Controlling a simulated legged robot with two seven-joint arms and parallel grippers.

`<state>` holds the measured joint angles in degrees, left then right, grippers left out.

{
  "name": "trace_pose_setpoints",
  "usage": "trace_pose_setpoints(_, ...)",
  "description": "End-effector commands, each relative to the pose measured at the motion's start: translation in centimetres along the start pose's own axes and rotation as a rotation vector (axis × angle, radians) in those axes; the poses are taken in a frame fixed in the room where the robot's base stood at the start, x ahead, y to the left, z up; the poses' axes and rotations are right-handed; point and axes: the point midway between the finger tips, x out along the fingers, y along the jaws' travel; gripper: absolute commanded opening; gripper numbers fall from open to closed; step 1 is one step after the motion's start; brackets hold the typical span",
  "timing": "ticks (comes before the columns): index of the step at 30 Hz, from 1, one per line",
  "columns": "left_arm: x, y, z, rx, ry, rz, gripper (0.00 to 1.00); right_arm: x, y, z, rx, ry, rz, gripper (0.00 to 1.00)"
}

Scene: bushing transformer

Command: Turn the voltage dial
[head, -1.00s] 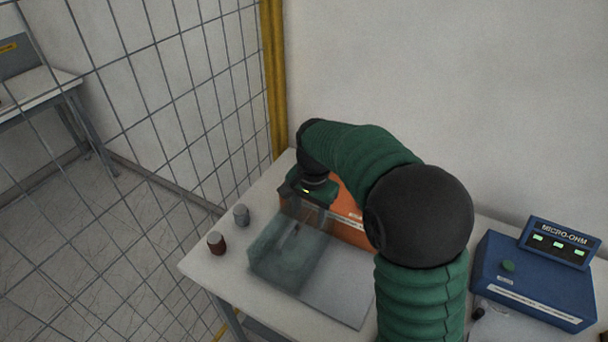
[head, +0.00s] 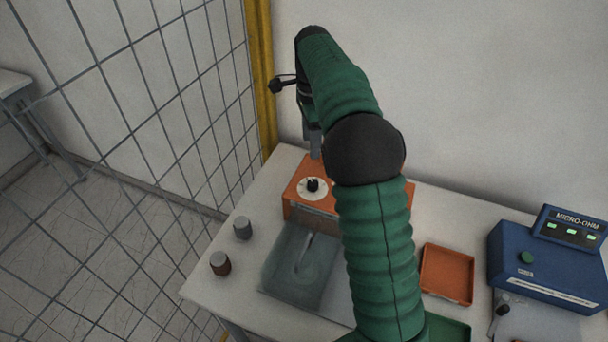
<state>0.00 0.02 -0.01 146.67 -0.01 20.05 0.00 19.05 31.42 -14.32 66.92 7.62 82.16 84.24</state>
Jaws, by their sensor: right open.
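The voltage dial (head: 313,186) is a black knob on a round white plate, on top of an orange box (head: 298,211) at the back of the table. My right arm covers the right part of the box. My right gripper (head: 316,152) is raised just behind and above the dial, fingers pointing down, apart from the knob. It is open and seems empty. My left gripper is not in view.
A clear grey case (head: 284,272) stands in front of the box. A grey cylinder (head: 242,228) and a dark red one (head: 220,263) stand at the left. An orange tray (head: 447,275) and a blue micro-ohm meter (head: 540,268) are at the right. A wire fence (head: 190,100) borders the left.

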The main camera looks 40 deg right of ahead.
Motion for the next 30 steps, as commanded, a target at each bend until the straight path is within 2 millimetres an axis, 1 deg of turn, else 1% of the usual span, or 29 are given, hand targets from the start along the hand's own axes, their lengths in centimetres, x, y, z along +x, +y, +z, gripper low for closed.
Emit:
trace_pose_setpoints(1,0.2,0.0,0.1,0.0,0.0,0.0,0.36,1.3,0.1,-0.1,0.001,0.0,0.006,0.52)
trace_pose_setpoints(9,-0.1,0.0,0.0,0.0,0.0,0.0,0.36,8.8,-0.6,0.0,0.0,0.001,0.013,0.52)
trace_pose_setpoints(12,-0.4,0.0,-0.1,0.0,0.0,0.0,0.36,11.2,-0.5,0.1,0.0,0.002,0.012,0.52)
trace_pose_setpoints(15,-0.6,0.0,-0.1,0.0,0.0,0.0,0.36,13.2,-0.4,0.1,-0.001,0.002,0.01,0.52)
trace_pose_setpoints(18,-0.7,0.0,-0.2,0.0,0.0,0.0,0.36,14.4,-0.3,0.1,-0.001,0.003,0.007,0.52)
trace_pose_setpoints(21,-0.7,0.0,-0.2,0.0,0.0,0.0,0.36,15.1,-0.2,0.2,-0.001,0.003,0.005,0.52)
trace_pose_setpoints(28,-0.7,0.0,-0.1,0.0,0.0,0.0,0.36,15.4,-0.5,0.1,-0.001,0.002,0.006,0.52)
trace_pose_setpoints(29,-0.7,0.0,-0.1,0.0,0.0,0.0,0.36,15.4,-0.6,0.1,-0.001,0.002,0.006,0.51)
trace_pose_setpoints(30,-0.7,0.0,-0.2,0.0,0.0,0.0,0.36,15.4,-0.6,0.1,-0.001,0.002,0.006,0.46)
